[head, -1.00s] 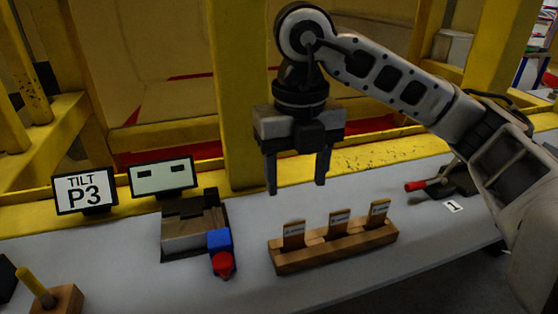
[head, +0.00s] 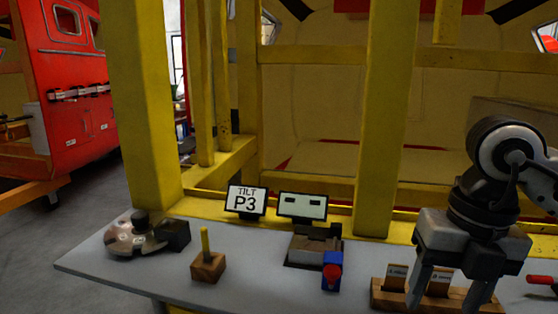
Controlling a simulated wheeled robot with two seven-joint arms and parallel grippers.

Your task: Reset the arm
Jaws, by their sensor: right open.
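My right arm comes in from the right edge in the head view. Whether the fingers touch the block cannot be told. My left gripper is not in view.
Yellow posts (head: 376,120) stand behind.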

